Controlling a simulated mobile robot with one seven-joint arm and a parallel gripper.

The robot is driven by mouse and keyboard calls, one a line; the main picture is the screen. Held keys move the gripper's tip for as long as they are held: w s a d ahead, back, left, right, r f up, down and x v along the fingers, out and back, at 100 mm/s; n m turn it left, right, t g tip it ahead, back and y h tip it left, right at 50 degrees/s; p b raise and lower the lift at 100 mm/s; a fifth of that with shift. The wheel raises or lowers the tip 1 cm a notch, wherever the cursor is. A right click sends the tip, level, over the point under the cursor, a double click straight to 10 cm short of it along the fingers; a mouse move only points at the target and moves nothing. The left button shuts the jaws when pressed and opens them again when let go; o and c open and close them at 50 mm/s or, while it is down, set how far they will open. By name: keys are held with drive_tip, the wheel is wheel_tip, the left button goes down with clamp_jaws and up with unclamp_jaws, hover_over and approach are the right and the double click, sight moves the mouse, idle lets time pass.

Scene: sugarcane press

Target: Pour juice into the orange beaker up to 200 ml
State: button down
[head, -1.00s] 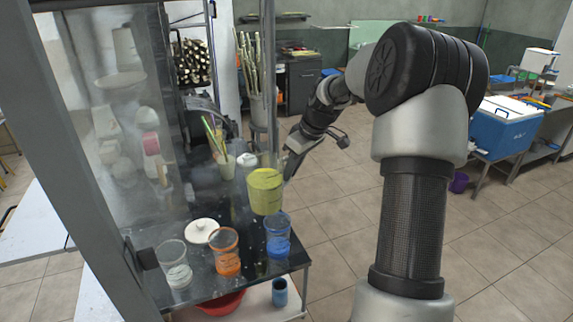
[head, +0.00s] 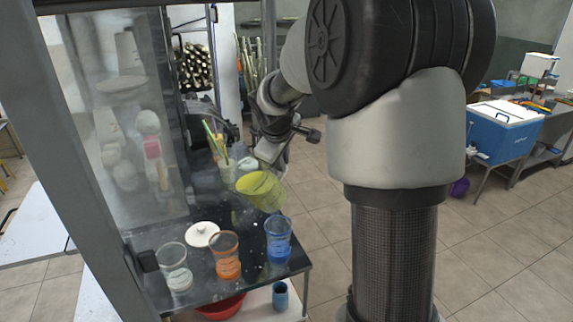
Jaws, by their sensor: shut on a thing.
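The orange beaker (head: 226,257) stands upright on the dark table. It is clear with an orange lower part; its fill level is too small to read. My gripper (head: 268,166) is shut on a yellow-green jug (head: 262,190). The jug is tilted and sits above and behind the orange and blue beakers, apart from the orange one. I cannot see any juice stream. The fingertips are partly hidden by the arm and jug.
A clear beaker (head: 175,268) stands left of the orange one, a blue beaker (head: 278,240) right. A white lid (head: 202,233) lies behind. A glass panel (head: 130,110) and a metal post (head: 85,150) bound the left. A blue cup (head: 280,296) and red bowl (head: 220,306) sit below.

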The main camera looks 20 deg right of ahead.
drive_tip(key=shift+s+a+f+t+h+b, duration=0.15)
drive_tip(key=shift+a+h+b, duration=0.15)
drive_tip(key=shift+b, duration=1.2)
drive_tip(key=shift+s+a+r+t+h+b, duration=0.15)
drive_tip(key=shift+h+b, duration=0.25)
drive_tip(key=shift+b, duration=1.1)
drive_tip(key=shift+w+r, duration=0.1)
drive_tip(key=shift+r, duration=0.05)
drive_tip(key=shift+a, duration=0.15)
drive_tip(key=shift+s+a+b, duration=0.15)
drive_tip(key=shift+s+b, duration=0.1)
drive_tip(key=shift+b, duration=0.65)
drive_tip(key=shift+r+n+h, duration=0.15)
drive_tip(key=shift+n+h, duration=0.15)
drive_tip(key=shift+a+b, duration=0.1)
drive_tip(key=shift+b, duration=0.5)
drive_tip(key=shift+a+t+b, duration=0.15)
drive_tip(key=shift+t+b, duration=0.15)
drive_tip(key=shift+b, duration=0.35)
drive_tip(key=shift+r+h, duration=0.1)
drive_tip(key=shift+h, duration=0.2)
